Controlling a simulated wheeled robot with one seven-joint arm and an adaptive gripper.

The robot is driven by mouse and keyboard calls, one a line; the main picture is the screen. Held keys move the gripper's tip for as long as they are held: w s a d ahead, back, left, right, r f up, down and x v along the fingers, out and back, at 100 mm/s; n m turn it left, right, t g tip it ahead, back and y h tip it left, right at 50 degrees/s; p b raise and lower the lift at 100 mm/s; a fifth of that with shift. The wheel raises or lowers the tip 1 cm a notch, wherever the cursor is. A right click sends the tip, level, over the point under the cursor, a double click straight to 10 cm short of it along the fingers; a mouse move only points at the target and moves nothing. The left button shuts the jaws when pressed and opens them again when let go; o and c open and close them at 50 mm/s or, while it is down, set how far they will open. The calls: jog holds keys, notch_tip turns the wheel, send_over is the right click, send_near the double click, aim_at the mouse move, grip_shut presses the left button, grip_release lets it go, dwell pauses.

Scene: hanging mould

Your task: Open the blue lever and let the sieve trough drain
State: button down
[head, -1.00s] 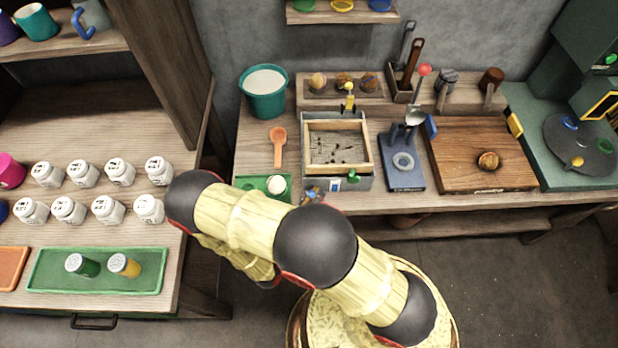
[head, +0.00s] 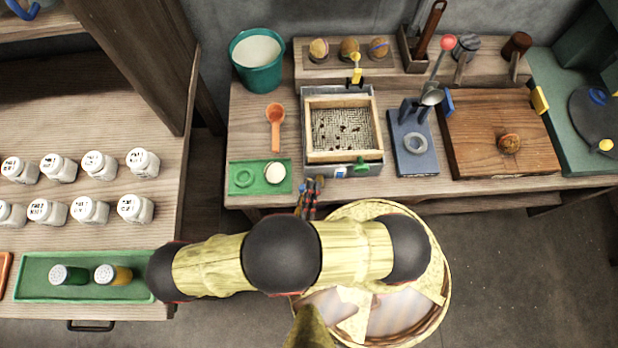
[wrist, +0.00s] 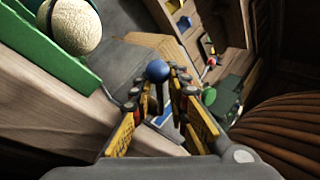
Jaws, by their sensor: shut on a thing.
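The sieve trough (head: 343,157) stands on the bench in the head view, a grey box with a wooden frame around a mesh with dark bits on it. My gripper (head: 310,190) is low at the trough's front left corner, by the bench's front edge. In the wrist view, the round blue knob of the lever (wrist: 157,70) sits between the fingertips of my gripper (wrist: 161,82), which are closed in on it. The lever's shaft is mostly hidden by the fingers. A green part (head: 360,166) shows on the trough's front.
A green tray (head: 246,189) with a pale ball (head: 275,173) lies close left of my gripper; the ball also shows in the wrist view (wrist: 76,25). An orange scoop (head: 275,120) and a teal bucket (head: 271,80) are left of the trough. A blue stand (head: 416,165) is right.

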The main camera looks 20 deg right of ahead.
jog(key=shift+a+f+n+t+y, duration=0.15)
jog(key=shift+n+t+y, duration=0.15)
jog(key=shift+n, duration=0.2)
jog(key=c, duration=1.6)
grip_release()
jog(key=shift+c, duration=0.2)
